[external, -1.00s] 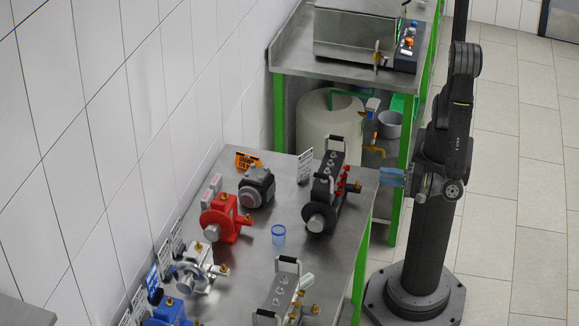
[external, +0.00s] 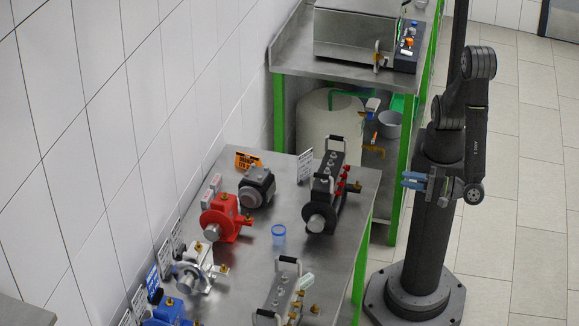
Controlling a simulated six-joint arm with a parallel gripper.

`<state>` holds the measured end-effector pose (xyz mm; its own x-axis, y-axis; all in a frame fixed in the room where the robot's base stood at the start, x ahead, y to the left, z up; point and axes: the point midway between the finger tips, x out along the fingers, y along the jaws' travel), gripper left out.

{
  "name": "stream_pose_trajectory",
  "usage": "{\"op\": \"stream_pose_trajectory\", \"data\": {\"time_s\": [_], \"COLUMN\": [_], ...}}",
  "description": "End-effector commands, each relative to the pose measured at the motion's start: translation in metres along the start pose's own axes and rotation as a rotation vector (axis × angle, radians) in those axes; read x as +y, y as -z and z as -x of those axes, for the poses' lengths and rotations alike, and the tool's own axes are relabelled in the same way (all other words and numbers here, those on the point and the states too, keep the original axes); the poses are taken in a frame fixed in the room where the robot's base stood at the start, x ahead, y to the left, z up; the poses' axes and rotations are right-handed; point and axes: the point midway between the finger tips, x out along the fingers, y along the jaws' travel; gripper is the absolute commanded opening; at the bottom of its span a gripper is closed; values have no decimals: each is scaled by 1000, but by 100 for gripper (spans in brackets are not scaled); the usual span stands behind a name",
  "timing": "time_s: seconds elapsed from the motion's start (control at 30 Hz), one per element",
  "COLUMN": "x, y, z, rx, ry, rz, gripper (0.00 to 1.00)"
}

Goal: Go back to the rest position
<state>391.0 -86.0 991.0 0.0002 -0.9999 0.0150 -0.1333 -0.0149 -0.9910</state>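My gripper (external: 412,180), with light blue fingers, hangs in free air to the right of the front bench, pointing left toward it. My arm is folded against its dark column. No object shows between the fingers, but they are small and seen from the side, so I cannot tell whether they are open or shut.
The steel bench (external: 251,264) carries a red pump (external: 226,219), a black pump (external: 326,187), several other pumps and a blue cup (external: 278,235). A second bench (external: 296,53) behind holds a steel box (external: 355,38) and a control box (external: 407,48). Floor (external: 525,190) at right is clear.

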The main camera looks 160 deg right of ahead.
Motion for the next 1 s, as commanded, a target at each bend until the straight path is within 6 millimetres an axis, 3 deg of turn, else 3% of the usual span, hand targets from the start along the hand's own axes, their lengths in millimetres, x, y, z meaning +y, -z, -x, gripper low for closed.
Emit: {"op": "stream_pose_trajectory", "data": {"time_s": [0.27, 1.0], "x": [0, 0], "y": [0, 1], "z": [-9, -115], "rx": [2, 5], "ry": [0, -1], "rz": [0, 0], "gripper": [26, 26]}}
